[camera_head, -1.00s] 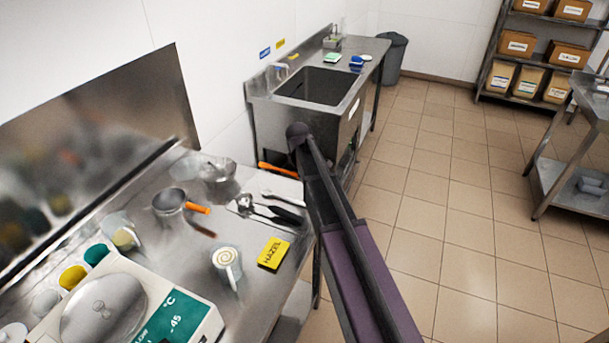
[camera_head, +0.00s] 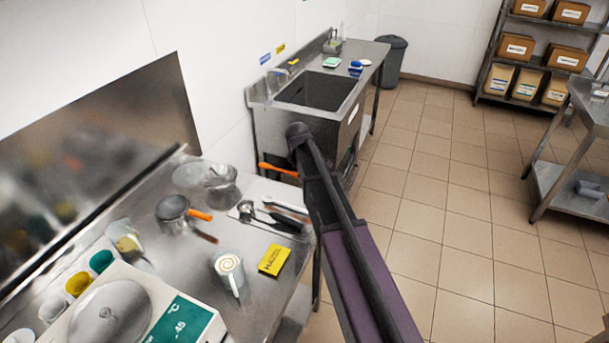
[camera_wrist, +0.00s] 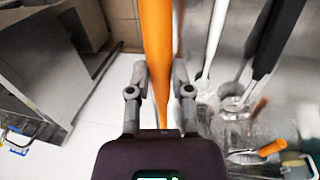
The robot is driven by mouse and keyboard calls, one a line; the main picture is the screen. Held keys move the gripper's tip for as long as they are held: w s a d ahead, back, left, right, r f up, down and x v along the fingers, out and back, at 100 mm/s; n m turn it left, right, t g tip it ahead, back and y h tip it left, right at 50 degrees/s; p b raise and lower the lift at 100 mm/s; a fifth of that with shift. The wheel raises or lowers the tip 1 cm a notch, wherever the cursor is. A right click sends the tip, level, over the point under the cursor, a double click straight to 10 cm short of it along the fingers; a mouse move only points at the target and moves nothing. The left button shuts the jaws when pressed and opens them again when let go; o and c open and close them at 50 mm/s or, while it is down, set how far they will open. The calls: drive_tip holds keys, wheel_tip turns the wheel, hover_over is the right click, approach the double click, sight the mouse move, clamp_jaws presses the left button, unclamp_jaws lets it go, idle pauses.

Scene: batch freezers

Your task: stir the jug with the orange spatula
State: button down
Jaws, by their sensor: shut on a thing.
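The orange spatula (camera_wrist: 156,50) runs up between the two fingers of my gripper (camera_wrist: 160,85) in the wrist view, and the fingers are shut on its handle. In the head view the orange spatula (camera_head: 278,170) sticks out left of my arm, above the counter's far right end. My arm hides the gripper there. A white jug (camera_head: 236,284) with a pale swirl on its contents stands upright on the steel counter, nearer than the spatula and apart from it. The spatula's far end is out of the wrist view.
A yellow label card (camera_head: 274,259) lies right of the jug. A sink (camera_head: 318,90) lies beyond.

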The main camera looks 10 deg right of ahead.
wheel_tip(320, 180, up, 8)
drive_tip(key=p, duration=0.8)
drive_tip(key=shift+w, duration=0.1)
drive_tip(key=shift+f, duration=0.1)
